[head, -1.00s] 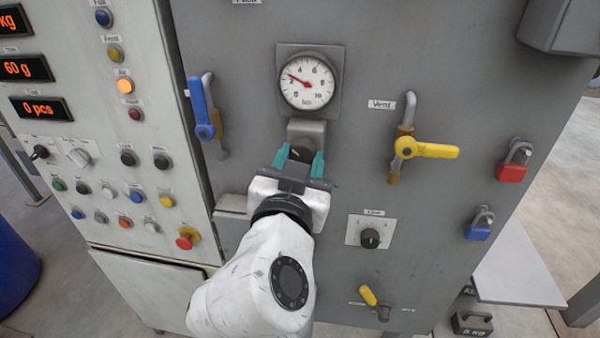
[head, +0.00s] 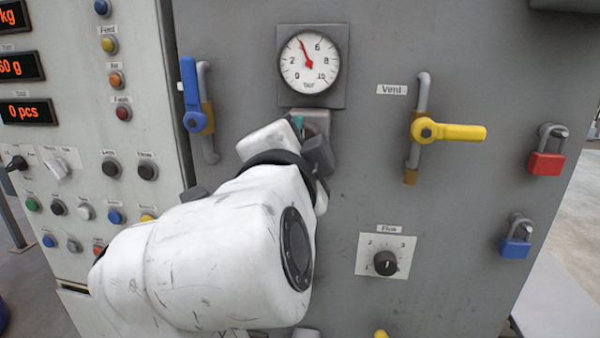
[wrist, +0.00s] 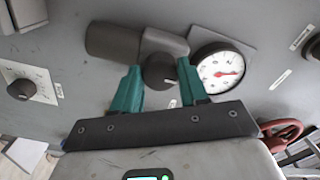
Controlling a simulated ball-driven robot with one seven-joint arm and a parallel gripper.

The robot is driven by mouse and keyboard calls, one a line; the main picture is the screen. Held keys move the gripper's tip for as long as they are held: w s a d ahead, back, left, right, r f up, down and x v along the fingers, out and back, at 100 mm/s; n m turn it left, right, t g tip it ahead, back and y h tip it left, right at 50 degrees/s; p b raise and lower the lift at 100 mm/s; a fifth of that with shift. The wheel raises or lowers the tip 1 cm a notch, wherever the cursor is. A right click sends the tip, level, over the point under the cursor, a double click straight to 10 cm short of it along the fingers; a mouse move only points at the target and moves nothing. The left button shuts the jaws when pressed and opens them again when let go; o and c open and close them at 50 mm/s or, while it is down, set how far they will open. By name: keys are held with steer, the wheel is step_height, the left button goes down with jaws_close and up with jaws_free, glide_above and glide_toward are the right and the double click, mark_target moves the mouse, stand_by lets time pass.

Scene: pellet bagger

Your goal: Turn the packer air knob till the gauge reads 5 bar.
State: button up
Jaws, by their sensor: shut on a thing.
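The air pressure gauge (head: 309,62) is a white round dial on a grey plate, with its red needle pointing up and slightly left, at about 4 bar. It also shows in the wrist view (wrist: 220,71). The dark air knob (wrist: 160,71) sits on a grey regulator body (wrist: 113,40) just below the gauge. My gripper (wrist: 158,88) has its teal fingers on either side of the knob and is shut on it. In the head view my gripper (head: 300,130) is rolled, and my wrist hides the knob.
A blue-handled valve (head: 194,100) is left of the gauge and a yellow-handled valve (head: 450,132) is right. A small dial knob (head: 386,263) sits lower right. Red (head: 546,163) and blue (head: 516,246) padlocks hang at the right. A button panel (head: 85,150) stands at the left.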

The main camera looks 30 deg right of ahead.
steer(key=shift+f+m+b, duration=0.1)
steer(key=shift+m+b, duration=1.05)
steer(key=shift+m, duration=0.05)
steer(key=o, duration=1.1)
steer(key=shift+c, duration=0.2)
steer(key=v, duration=1.1)
steer(key=shift+w, duration=0.1)
